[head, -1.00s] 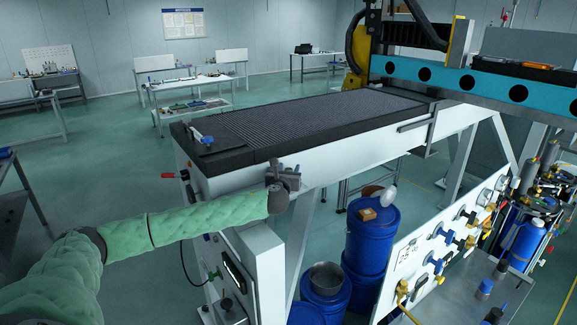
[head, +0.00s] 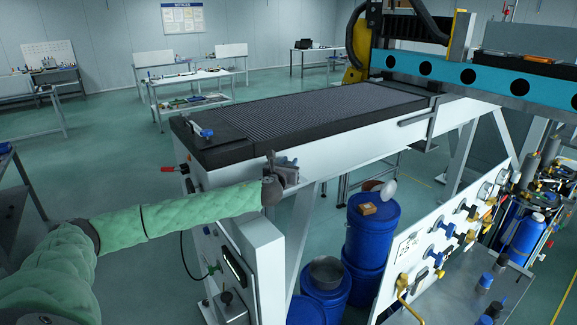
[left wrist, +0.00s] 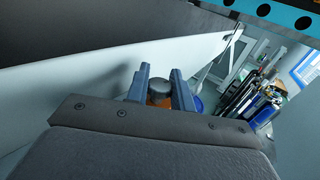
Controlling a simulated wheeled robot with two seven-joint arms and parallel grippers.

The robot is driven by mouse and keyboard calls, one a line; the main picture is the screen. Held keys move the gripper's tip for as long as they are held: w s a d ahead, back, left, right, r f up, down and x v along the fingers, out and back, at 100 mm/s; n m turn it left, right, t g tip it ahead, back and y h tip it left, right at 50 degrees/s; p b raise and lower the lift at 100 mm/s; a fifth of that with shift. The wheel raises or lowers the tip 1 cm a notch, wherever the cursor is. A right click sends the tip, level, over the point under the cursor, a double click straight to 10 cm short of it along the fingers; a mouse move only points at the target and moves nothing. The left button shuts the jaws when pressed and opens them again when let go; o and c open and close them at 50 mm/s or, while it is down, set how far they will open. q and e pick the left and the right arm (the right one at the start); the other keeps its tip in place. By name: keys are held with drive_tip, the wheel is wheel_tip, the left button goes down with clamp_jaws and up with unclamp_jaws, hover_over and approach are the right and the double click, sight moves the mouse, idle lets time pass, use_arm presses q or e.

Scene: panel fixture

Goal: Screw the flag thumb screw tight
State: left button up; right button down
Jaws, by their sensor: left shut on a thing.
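My left gripper (head: 284,165) is at the white side of the long machine table, just below its dark top edge, at the near end. In the left wrist view its two blue-grey fingers (left wrist: 160,88) stand either side of a small piece with a dark rounded top and an orange-brown part below. I take this piece to be the flag thumb screw (left wrist: 160,86), and the gripper is shut on it. Its flag shape and thread are hidden, and in the head view the gripper covers it. My right gripper is in neither view.
The machine table (head: 345,133) runs away to the back right. A blue barrel (head: 371,235) with a wooden block on top stands right of the gripper. A white valve panel (head: 440,240) stands further right. A small blue-handled clamp (head: 204,132) sits on the table's near corner.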

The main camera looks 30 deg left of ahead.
use_arm(q)
drive_tip(key=m+h+b, duration=0.2)
drive_tip(key=m+h, duration=0.1)
drive_tip(key=h, duration=0.2)
drive_tip(key=shift+m+t+h+b, duration=0.3)
drive_tip(key=shift+b, duration=0.1)
drive_tip(key=m+h+b, duration=0.1)
drive_tip(key=m+h, duration=0.1)
drive_tip(key=h, duration=0.1)
drive_tip(key=shift+r+b, duration=0.1)
drive_tip(key=shift+b, duration=0.25)
drive_tip(key=shift+r+m+g+h, duration=0.2)
drive_tip(key=shift+m+g+h, duration=0.2)
drive_tip(key=shift+h, duration=0.3)
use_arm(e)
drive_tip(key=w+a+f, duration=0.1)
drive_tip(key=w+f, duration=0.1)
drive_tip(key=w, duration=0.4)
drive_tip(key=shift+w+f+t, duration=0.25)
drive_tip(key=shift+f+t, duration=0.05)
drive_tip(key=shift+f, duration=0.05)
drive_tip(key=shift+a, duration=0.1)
use_arm(q)
drive_tip(key=o, duration=0.9)
drive_tip(key=shift+o, duration=0.2)
drive_tip(key=shift+s, duration=0.1)
drive_tip(key=shift+f, duration=0.2)
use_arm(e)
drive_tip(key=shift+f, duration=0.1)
